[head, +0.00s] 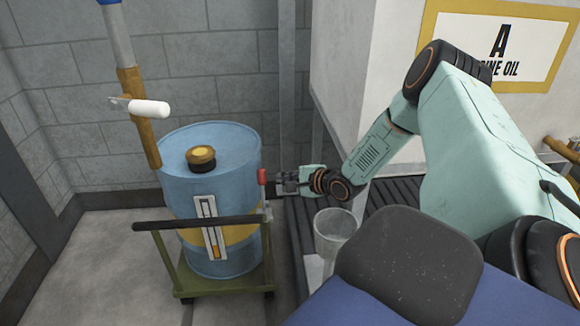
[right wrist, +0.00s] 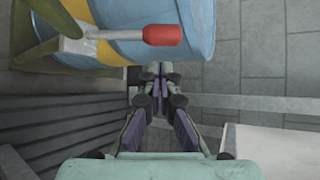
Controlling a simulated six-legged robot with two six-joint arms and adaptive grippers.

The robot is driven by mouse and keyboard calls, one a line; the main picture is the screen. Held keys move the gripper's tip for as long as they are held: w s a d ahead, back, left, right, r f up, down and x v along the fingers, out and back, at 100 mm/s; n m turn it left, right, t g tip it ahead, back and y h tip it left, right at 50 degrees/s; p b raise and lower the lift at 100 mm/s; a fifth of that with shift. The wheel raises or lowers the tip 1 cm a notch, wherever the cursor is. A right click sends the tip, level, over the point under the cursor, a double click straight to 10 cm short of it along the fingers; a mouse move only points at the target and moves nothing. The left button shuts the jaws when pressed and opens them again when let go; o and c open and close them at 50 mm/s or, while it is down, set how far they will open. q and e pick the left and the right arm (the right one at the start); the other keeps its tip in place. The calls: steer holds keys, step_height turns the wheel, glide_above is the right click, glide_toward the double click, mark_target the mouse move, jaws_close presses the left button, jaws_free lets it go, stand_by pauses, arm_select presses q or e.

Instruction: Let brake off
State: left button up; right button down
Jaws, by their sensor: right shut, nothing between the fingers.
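A blue drum (head: 208,190) with a yellow band stands upright on a green wheeled cart (head: 230,283) with a dark push bar. A small lever with a red grip (head: 262,177) shows at the drum's right side; it also appears in the right wrist view as a red-handled lever (right wrist: 148,35) on a metal bracket, likely the brake. My right gripper (head: 278,183) is just right of the red grip in the head view. In the right wrist view the gripper (right wrist: 158,72) is shut and empty, close to the drum side and apart from the red handle. My left gripper is not in view.
A clear beaker (head: 333,235) stands right of the cart. A brown post with a white-handled lever (head: 148,107) rises behind the drum. A tank with an engine oil sign (head: 495,42) is at right. Grey block walls close off the back; floor at left is clear.

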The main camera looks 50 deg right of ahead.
mark_target(263, 190)
arm_select(q)
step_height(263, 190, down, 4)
steer(key=b, duration=0.3)
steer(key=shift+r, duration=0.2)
arm_select(e)
steer(key=x, duration=0.5)
steer(key=shift+w+d+f, duration=0.1)
steer(key=shift+w+f, duration=0.05)
steer(key=shift+w, duration=0.1)
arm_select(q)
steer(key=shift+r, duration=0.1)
arm_select(e)
steer(key=shift+s, duration=0.1)
